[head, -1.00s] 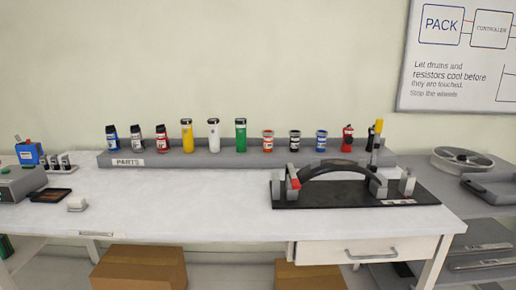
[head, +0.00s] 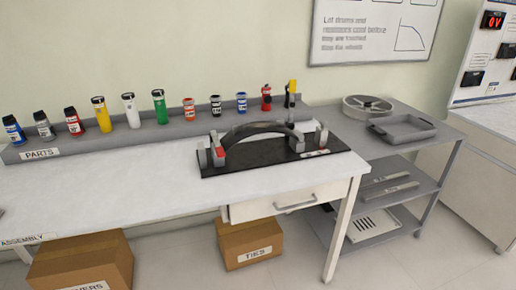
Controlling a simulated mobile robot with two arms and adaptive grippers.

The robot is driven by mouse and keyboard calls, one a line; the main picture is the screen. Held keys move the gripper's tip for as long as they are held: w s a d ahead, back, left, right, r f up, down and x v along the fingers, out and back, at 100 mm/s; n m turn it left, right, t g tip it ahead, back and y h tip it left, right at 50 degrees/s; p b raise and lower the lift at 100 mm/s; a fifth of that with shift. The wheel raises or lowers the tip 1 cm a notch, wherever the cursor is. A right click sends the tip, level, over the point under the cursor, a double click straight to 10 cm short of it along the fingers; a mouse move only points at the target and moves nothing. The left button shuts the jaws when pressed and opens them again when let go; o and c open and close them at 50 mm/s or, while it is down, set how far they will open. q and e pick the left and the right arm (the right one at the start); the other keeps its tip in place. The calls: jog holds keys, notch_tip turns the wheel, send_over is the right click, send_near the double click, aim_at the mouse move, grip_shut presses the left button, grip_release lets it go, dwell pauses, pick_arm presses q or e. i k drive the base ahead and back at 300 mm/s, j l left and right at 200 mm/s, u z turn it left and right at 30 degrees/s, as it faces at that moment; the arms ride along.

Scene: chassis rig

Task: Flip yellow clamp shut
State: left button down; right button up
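A yellow-tipped clamp handle (head: 292,87) stands upright near the right end of the black fixture plate (head: 262,153) on the bench. It rises in front of a dark item on the parts rail, so its lower part is hard to make out. A curved black bar (head: 255,128) arches over the plate between grey blocks. A red-tipped clamp handle (head: 220,152) sits low at the left end of the bar. Neither of my grippers is in the head view.
The parts rail (head: 50,152) carries several coloured bottles and pots along the back. The white bench top (head: 120,185) left of the fixture is clear. A grey shelf cart (head: 440,133) with a tray and a round drum stands at right. Cardboard boxes (head: 248,240) sit below.

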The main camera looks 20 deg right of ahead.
aim_at(292, 82)
jog(key=i+l, duration=0.15)
jog(key=l, duration=0.35)
jog(key=i+l+u, duration=0.1)
jog(key=l, duration=0.45)
jog(key=i+l, duration=0.25)
jog(key=l, duration=0.25)
jog(key=i+l+u, duration=0.1)
jog(key=l, duration=0.45)
jog(key=i+l, duration=0.15)
jog(key=l, duration=0.4)
jog(key=i+l+u, duration=0.15)
jog(key=l, duration=0.4)
jog(key=i+l, duration=0.1)
jog(key=l, duration=0.4)
